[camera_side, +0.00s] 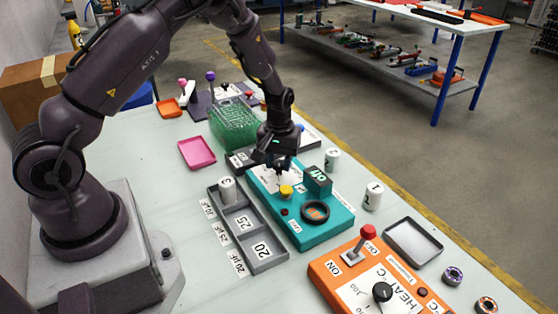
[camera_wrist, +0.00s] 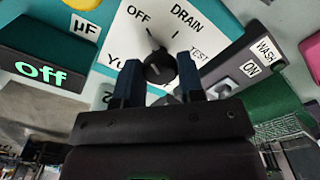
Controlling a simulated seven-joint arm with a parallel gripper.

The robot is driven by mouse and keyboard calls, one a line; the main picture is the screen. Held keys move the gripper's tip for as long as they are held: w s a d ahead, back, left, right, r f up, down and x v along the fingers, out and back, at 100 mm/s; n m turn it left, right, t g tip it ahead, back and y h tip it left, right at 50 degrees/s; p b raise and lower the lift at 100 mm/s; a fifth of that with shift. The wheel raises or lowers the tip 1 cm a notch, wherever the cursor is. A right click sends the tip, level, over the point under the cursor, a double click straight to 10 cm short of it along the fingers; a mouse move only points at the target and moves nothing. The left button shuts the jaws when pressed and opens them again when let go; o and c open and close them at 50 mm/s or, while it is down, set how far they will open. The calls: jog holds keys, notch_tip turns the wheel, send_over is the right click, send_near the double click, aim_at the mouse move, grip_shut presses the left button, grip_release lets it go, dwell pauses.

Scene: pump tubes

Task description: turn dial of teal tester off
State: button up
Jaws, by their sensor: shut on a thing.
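The teal tester (camera_side: 330,225) lies on the table in the middle of the side view. Its black dial (camera_wrist: 158,66) sits on a white plate (camera_wrist: 122,38) marked OFF, DRAIN and TEST. The dial's thin pointer tip leans toward the OFF label. My gripper (camera_wrist: 159,80) is over the plate, with its dark blue fingers on both sides of the dial, shut on it. The tester's display (camera_wrist: 42,68) reads "Off" in green; it also shows in the side view (camera_side: 317,180). In the side view the gripper (camera_side: 279,172) hides the dial.
A grey sorting tray (camera_side: 262,262) with a white cylinder (camera_side: 227,190) lies left of the tester. An orange heater box (camera_side: 328,285) with a red-tipped lever is in front. A green rack (camera_side: 233,125) stands behind. White cylinders (camera_side: 373,197) stand to the right.

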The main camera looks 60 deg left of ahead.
aim_at(279, 163)
dwell(0.3)
jog(key=o, duration=0.9)
notch_tip(279, 163, up, 13)
jog(key=s+d+r+m+t, duration=0.2)
jog(key=s+d+r+m, duration=0.1)
jog(key=s+r, duration=0.2)
jog(key=s+d+r+m+t, duration=0.1)
jog(key=s+d+r+m, duration=0.2)
jog(key=s+r, duration=0.3)
jog(key=s+d+r+m+t, duration=0.2)
jog(key=s+d+r+m, duration=0.1)
jog(key=s, duration=0.7)
jog(key=shift+s+d+r+t, duration=0.15)
jog(key=shift+d+r, duration=0.3)
jog(key=shift+r, duration=0.25)
jog(key=shift+s+d+r+t, duration=0.15)
jog(key=shift+d+r, duration=0.3)
jog(key=shift+r, duration=0.25)
